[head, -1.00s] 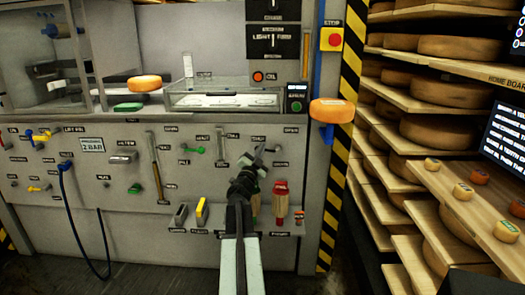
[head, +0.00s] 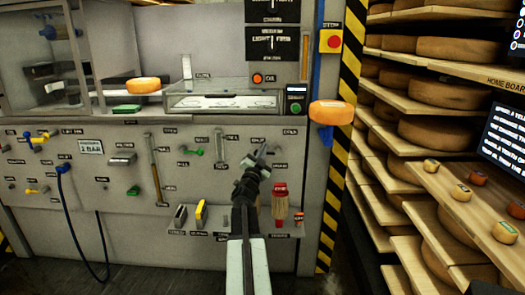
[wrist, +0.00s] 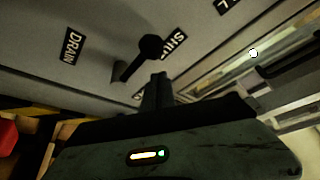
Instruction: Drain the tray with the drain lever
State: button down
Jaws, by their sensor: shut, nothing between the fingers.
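The drain lever (wrist: 150,47) is a short black arm with a round knob, seen in the wrist view on the grey panel. Its knob end lies by the SHUT label (wrist: 173,44); the DRAIN label (wrist: 72,45) is off to the left. My gripper (wrist: 158,78) is shut and empty, with its tips just below the knob in the picture; I cannot tell if they touch it. In the head view my gripper (head: 263,150) points up at the panel's right part and partly hides the lever. The tray (head: 222,101), low and clear-sided, sits on the bench above.
A brush with a red handle (head: 280,190) and a yellow block (head: 200,213) stand on a small shelf below. An orange cheese wheel (head: 330,112) rests on a blue bracket at right. Shelves of cheese (head: 430,135) stand beyond the striped post (head: 342,150).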

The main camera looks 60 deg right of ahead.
jog(key=s+b+v, duration=0.1)
jog(key=b+v, duration=0.3)
jog(key=v, duration=0.5)
jog(key=shift+s+a+r, duration=0.2)
jog(key=shift+a+r, duration=0.05)
jog(key=shift+a, duration=0.05)
